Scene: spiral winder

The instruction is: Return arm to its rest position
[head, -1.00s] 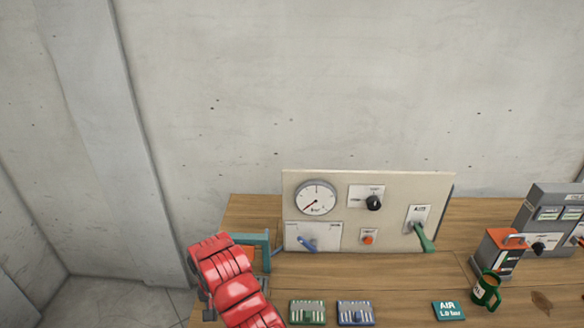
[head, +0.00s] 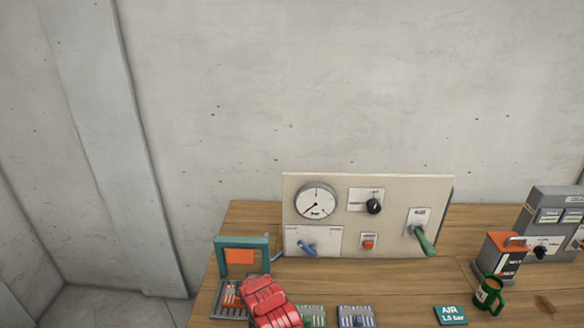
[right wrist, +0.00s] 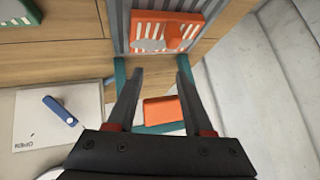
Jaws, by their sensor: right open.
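My right arm's red links (head: 270,303) are at the bottom of the head view, just right of a ribbed grey tray (head: 243,312). My right gripper (right wrist: 160,66) shows in the right wrist view with its two dark fingers apart and nothing between them. Beyond the fingers are a teal frame (right wrist: 121,75) with an orange plate (right wrist: 165,110) and an orange slotted block (right wrist: 168,34) on the tray. In the head view the gripper itself cannot be made out. My left gripper is in neither view.
A panel (head: 335,190) with gauge, black knob, blue lever (head: 307,248), orange button and green lever (head: 424,241) stands at the back. The teal frame (head: 219,258) is left of it.

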